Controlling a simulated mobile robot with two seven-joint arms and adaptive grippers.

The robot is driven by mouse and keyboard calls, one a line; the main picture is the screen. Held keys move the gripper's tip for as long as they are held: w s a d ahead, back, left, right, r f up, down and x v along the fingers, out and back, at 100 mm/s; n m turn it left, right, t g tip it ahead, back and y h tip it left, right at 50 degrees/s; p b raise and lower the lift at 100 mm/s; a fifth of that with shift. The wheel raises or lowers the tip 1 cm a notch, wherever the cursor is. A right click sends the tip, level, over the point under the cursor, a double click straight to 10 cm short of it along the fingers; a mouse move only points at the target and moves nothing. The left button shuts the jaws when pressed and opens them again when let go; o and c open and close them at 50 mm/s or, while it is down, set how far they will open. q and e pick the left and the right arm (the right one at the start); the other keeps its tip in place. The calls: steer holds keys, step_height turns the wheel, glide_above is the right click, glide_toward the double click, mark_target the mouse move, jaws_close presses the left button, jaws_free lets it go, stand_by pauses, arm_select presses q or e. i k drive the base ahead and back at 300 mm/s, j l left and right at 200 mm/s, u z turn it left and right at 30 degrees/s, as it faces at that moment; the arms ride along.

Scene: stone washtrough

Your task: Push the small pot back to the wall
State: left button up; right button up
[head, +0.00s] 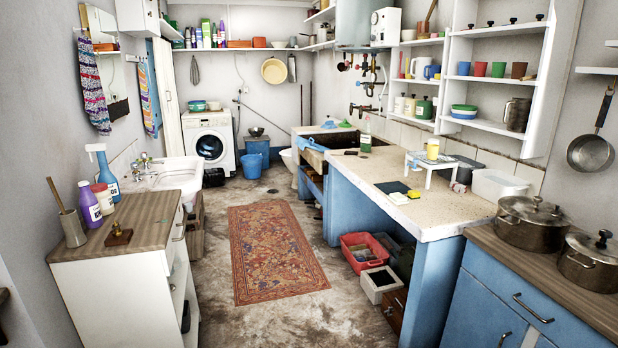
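Two lidded metal pots stand on the wooden-topped blue counter at the right in the head view. The smaller pot (590,264) is nearer, at the right edge of the picture, upright with its lid on and a dark knob on top. The larger pot (528,224) stands just behind and left of it, near the stone worktop. The wall (580,188) rises behind the counter; some counter top seems to lie between it and the smaller pot, but the exact gap is hard to tell. Neither of my grippers is in view.
A saucepan (591,152) hangs on the wall above the pots. A white plastic tub (498,186) and a small white stand (431,166) are on the stone worktop (452,212). The wooden counter top (530,272) is bare in front of the pots. A rug (272,250) lies on the floor.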

mark_target(591, 274)
steer(key=z, duration=1.3)
steer(key=i+j+z, duration=0.35)
steer(key=i+j, duration=0.4)
steer(key=i, duration=0.15)
steer(key=i+j+z, duration=0.3)
steer(key=i+j, duration=0.55)
steer(key=j, duration=0.15)
